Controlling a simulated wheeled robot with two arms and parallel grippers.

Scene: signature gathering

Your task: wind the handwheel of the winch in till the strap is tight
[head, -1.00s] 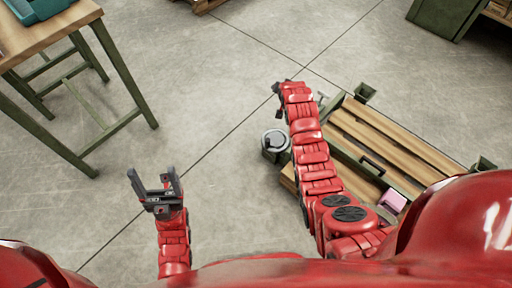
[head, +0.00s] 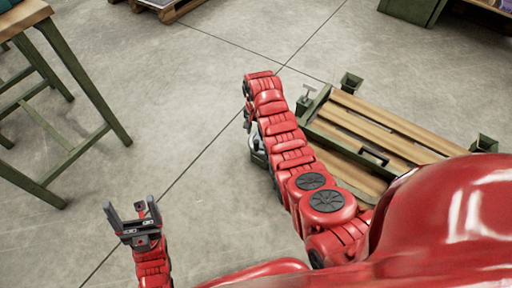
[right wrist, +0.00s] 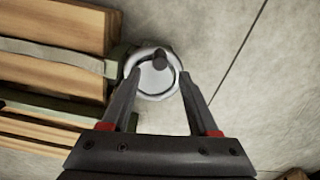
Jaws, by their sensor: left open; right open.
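The handwheel (right wrist: 143,88) of the winch is a round, pale metal disc with a dark upright knob (right wrist: 160,60). In the head view the winch (head: 256,150) is mostly hidden by my right arm. A pale strap (right wrist: 60,56) runs from the winch across the wooden planks; I cannot tell how tight it is. My right gripper (right wrist: 159,76) is open, its fingers reaching toward the wheel on either side of the knob. I cannot tell whether they touch it. My left gripper (head: 131,207) is open and empty above bare floor.
The planks (head: 375,127) lie in a green frame with corner posts (head: 350,82) and a small T-shaped handle (head: 306,97). A green-legged table (head: 88,75) stands at the left. A pallet (head: 168,8) lies at the back. The floor between is clear.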

